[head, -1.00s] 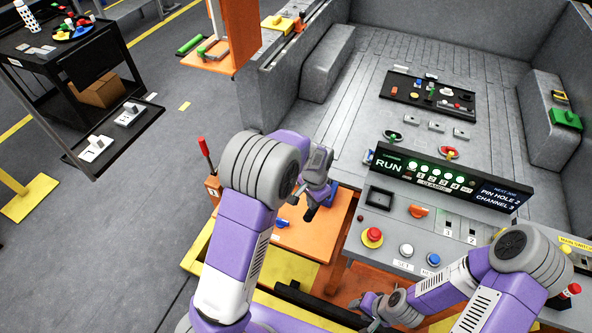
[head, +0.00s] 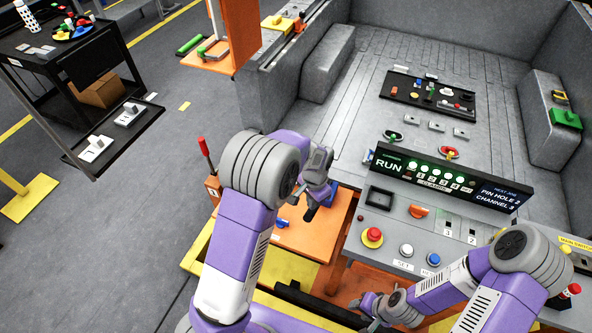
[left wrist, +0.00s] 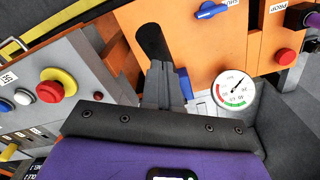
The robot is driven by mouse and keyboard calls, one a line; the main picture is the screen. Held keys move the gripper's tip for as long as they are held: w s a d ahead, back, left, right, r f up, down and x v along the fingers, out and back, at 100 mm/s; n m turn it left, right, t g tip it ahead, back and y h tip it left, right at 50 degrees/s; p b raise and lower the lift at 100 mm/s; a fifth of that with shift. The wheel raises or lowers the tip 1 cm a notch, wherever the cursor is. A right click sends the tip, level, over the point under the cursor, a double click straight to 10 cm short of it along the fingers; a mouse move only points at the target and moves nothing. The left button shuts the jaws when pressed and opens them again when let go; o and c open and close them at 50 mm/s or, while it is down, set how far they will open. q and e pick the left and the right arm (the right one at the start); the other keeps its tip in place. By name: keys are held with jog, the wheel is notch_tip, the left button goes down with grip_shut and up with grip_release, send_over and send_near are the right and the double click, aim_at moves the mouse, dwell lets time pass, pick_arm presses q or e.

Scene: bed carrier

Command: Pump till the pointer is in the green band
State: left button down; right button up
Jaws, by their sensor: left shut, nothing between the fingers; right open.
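The gauge (left wrist: 234,90) is a white round dial in the left wrist view, with a red arc at its left and a green arc along its bottom. Its dark pointer appears to point to the upper right, outside the green. A black rounded handle (left wrist: 152,42) stands just beyond my left fingers. My left gripper (left wrist: 160,88) is shut and empty, over the orange panel; it also shows in the head view (head: 313,205). I cannot tell whether its tips touch the handle. My right gripper (head: 370,304) is open and empty at the lower middle of the head view.
The orange panel (head: 336,225) carries a blue knob (left wrist: 211,10) and a red button (left wrist: 285,56). The grey console (head: 385,255) with a red-and-yellow button (head: 372,237) lies to the right. A red-tipped lever (head: 204,152) stands left of my left arm.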

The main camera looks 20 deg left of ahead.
pick_arm(q)
jog(key=shift+f, duration=0.1)
jog(key=shift+s+f+b, duration=1.2)
jog(key=shift+f+b, duration=3.55)
jog(key=shift+f, duration=1.65)
jog(key=r+p, duration=0.3)
jog(key=r, duration=0.1)
jog(key=w+r+p, duration=0.1)
jog(key=r+p, duration=0.2)
jog(key=r, duration=0.1)
jog(key=w+r+p, duration=0.1)
jog(key=r+p, duration=0.3)
jog(key=r, duration=0.1)
jog(key=shift+w, duration=0.15)
jog(key=shift+s+f+b, duration=1.2)
jog(key=shift+f+b, duration=3.75)
jog(key=shift+f, duration=1.65)
jog(key=r+p, duration=0.3)
jog(key=r, duration=0.1)
jog(key=w+r+p, duration=0.1)
jog(key=r+p, duration=0.2)
jog(key=r, duration=0.2)
jog(key=w+r+p, duration=0.1)
jog(key=r+p, duration=0.3)
jog(key=shift+w+r, duration=0.15)
